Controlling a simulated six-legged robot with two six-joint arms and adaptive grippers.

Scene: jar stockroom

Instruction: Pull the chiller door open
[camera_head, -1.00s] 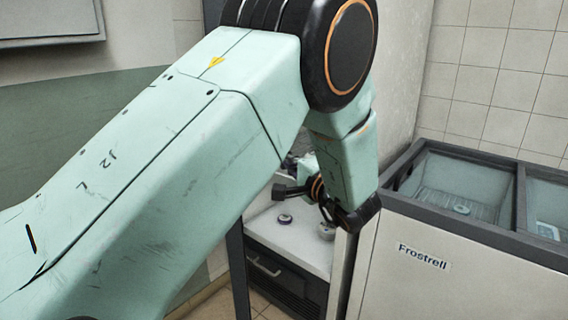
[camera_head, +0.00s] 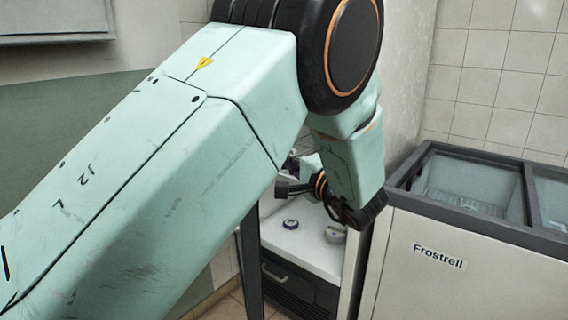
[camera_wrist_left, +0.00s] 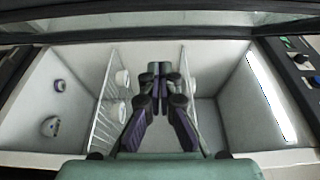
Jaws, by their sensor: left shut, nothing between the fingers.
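The chiller has a white interior with jars, seen past my left arm in the head view; its dark upright frame (camera_head: 251,268) stands left of it. The left wrist view looks into the white interior (camera_wrist_left: 215,70), with wire shelves (camera_wrist_left: 108,100) running upright in the picture. A dark-edged glass strip (camera_wrist_left: 160,20) crosses the top; I cannot tell whether it is the door or how far the door is open. My left gripper (camera_wrist_left: 159,70) is shut and empty, centred before the interior. In the head view its fingers are mostly hidden. My right gripper is not in view.
Below is a dark panel with a handle (camera_head: 272,272). The Frostrell chest freezer (camera_head: 425,290) stands close on the right. Control knobs (camera_wrist_left: 301,58) show in the wrist view.

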